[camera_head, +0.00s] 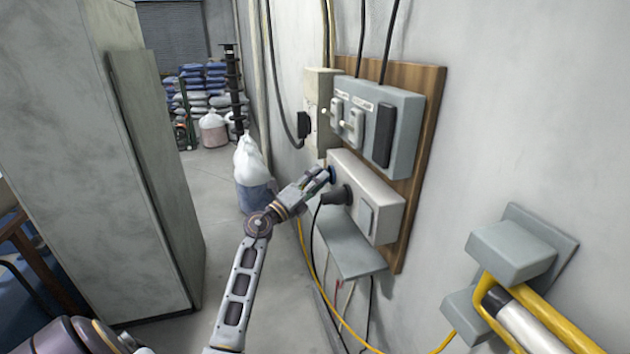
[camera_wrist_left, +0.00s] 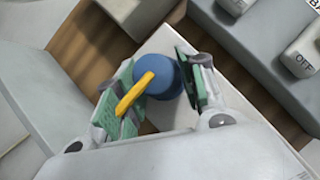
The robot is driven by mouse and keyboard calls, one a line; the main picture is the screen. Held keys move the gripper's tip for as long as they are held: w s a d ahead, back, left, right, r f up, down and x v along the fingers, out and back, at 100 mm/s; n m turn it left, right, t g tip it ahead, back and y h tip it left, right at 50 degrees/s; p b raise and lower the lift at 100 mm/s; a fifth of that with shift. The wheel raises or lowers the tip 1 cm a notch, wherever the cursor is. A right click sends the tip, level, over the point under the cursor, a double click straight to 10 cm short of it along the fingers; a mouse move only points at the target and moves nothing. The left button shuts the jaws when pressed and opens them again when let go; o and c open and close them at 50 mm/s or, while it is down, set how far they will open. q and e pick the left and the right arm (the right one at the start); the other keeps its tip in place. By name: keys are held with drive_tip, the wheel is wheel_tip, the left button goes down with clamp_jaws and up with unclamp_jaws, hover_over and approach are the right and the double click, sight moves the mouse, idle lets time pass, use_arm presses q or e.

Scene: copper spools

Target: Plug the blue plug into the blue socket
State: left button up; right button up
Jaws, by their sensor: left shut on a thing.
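In the head view my left gripper (camera_head: 322,179) reaches up to the front of the white socket box (camera_head: 372,190) on the wall. It is shut on the blue plug (camera_head: 332,174), which shows only as a small blue patch at the box's left part. In the left wrist view the round blue plug (camera_wrist_left: 162,72) sits between the green finger pads of the gripper (camera_wrist_left: 155,85), with a yellow cable (camera_wrist_left: 135,92) from its back. The white box face lies behind it. The blue socket is not visible; I cannot tell whether the plug is seated.
A black plug (camera_head: 337,195) sits in the box beside my gripper. A grey switch box (camera_head: 405,110) on a wooden board (camera_head: 425,150) is above. A grey tray (camera_head: 345,250) hangs below. A tall cabinet (camera_head: 75,150) stands left; a yellow-barred bracket (camera_head: 515,250) is at right.

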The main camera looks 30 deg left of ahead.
use_arm(q)
drive_tip(key=shift+w+d, duration=0.3)
drive_tip(key=shift+w, duration=0.1)
idle(0.4)
drive_tip(key=o, duration=1)
drive_tip(key=shift+o, duration=0.2)
drive_tip(key=shift+s, duration=0.1)
drive_tip(key=shift+v, duration=1)
drive_tip(key=v, duration=0.9)
drive_tip(key=shift+s, duration=0.4)
drive_tip(key=shift+f, duration=0.1)
